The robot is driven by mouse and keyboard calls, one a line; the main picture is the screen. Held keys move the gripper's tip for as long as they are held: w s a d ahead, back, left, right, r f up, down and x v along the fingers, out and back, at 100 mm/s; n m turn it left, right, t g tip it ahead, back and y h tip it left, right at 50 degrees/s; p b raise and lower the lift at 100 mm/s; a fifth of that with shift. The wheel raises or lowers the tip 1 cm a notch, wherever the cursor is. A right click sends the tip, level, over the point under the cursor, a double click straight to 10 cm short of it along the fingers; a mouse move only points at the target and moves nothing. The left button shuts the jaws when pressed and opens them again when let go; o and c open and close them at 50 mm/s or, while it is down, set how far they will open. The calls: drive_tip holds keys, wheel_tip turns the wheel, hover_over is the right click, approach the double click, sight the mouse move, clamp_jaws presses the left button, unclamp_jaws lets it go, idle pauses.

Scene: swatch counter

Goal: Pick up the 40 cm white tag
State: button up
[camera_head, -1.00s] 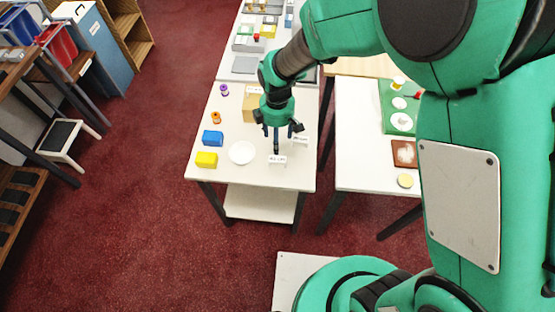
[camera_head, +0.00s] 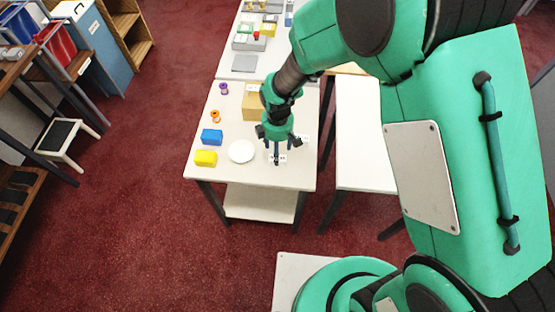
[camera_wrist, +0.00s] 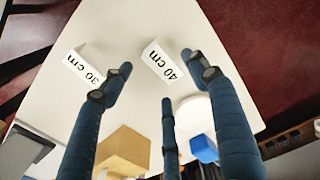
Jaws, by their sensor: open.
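The 40 cm white tag (camera_wrist: 160,63) is a small folded card standing on the white counter, its black lettering facing the fingers in the wrist view. In the head view the tag (camera_head: 283,159) is near the counter's front edge, partly hidden by a finger. My gripper (camera_head: 278,149) is open and empty, fingers pointing down over the tag. In the wrist view the three spread fingers of my gripper (camera_wrist: 160,77) frame the tag. I cannot tell whether any finger touches it. A similar 30 cm tag (camera_wrist: 82,66) stands beside it, close to the left finger.
A white round plate (camera_head: 241,151) lies left of the tag. A yellow block (camera_head: 206,158), a blue block (camera_head: 211,137) and a cardboard box (camera_head: 253,106) share the counter. A second white table (camera_head: 358,140) stands to the right, across a gap.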

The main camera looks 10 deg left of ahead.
drive_tip(key=shift+f, duration=0.2)
drive_tip(key=shift+f+b, duration=0.7)
drive_tip(key=shift+f, duration=1.8)
drive_tip(key=c, duration=1)
